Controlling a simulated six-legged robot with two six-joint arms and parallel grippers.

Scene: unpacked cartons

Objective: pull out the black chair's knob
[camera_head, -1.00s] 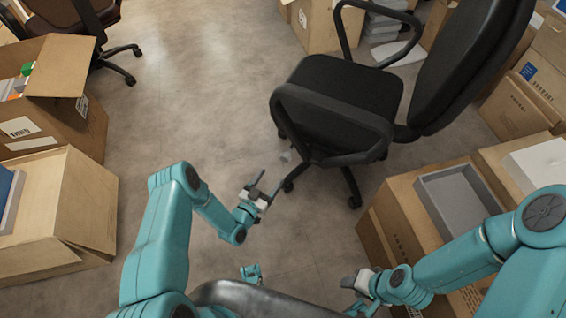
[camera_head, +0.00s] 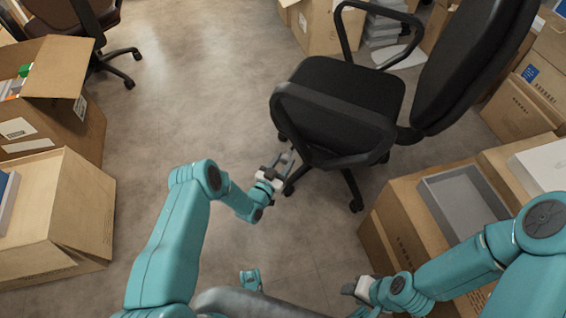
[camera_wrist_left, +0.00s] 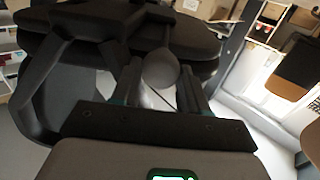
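The black chair (camera_head: 345,95) stands in the middle of the head view, its backrest to the right. In the left wrist view, its dark seat (camera_wrist_left: 110,30) fills the top. A rounded grey knob (camera_wrist_left: 160,68) shows there between the two fingers of my left gripper (camera_wrist_left: 163,90). The fingers are apart, with small gaps beside the knob; I cannot tell whether either touches it. In the head view my left gripper (camera_head: 282,163) is at the chair's near left side and covers the knob. My right gripper (camera_head: 358,287) is low, away from the chair; its opening is unclear.
Open cartons (camera_head: 60,205) stand at the left. More cartons (camera_head: 405,215), one with a grey tray (camera_head: 462,205) on top, stand at the right near my right arm. A brown chair (camera_head: 95,30) is at the back left. The floor (camera_head: 200,90) between is clear.

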